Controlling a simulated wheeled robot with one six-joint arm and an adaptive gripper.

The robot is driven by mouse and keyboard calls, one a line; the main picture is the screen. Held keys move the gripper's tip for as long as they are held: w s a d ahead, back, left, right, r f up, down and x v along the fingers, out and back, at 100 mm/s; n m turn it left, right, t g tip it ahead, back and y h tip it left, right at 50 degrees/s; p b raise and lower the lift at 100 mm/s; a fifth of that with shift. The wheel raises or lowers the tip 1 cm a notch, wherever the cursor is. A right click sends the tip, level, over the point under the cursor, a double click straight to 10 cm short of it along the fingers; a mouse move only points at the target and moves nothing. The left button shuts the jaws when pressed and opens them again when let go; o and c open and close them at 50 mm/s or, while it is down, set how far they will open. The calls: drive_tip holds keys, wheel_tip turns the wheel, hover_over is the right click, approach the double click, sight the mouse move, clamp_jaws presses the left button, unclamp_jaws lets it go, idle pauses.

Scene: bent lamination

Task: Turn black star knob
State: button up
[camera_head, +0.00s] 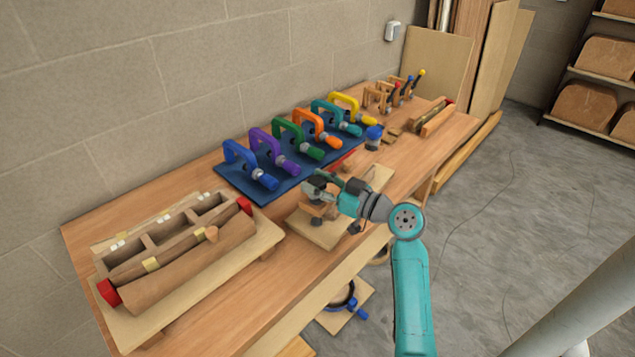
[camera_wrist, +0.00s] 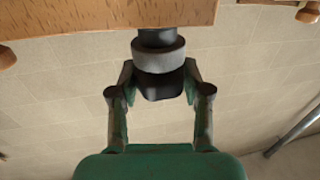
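A black knob (camera_wrist: 160,86) with a grey collar above it sticks out below a wooden edge in the wrist view. I cannot make out star points on it. My gripper (camera_wrist: 160,78) has one finger on each side of the knob, apart from each other. The fingertips look very close to its sides; I cannot tell whether they touch or press on it. In the head view, my gripper (camera_head: 318,188) is at the wooden fixture (camera_head: 318,230) near the front of the bench, and it hides the knob or makes it too small to tell.
Coloured clamps stand in a row on a blue board (camera_head: 240,187) behind my gripper. A wooden assembly with red ends (camera_head: 185,262) lies at the left. A blue-topped jar (camera_head: 374,138) stands to the right. The bench's front edge is close below my arm.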

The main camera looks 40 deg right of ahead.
drive_tip(key=shift+c, duration=1.1)
drive_tip(key=shift+y, duration=0.3)
drive_tip(key=n+g+y, duration=0.2)
drive_tip(key=n+y, duration=0.2)
drive_tip(key=y, duration=0.1)
drive_tip(key=shift+w+d, duration=0.1)
drive_tip(key=shift+d, duration=0.05)
drive_tip(key=n+g+y, duration=0.3)
drive_tip(key=y, duration=0.1)
drive_tip(key=shift+g, duration=0.4)
drive_tip(key=shift+n+g+y, duration=1.4)
drive_tip(key=shift+n+g, duration=0.3)
drive_tip(key=shift+g, duration=0.3)
drive_tip(key=o, duration=1.2)
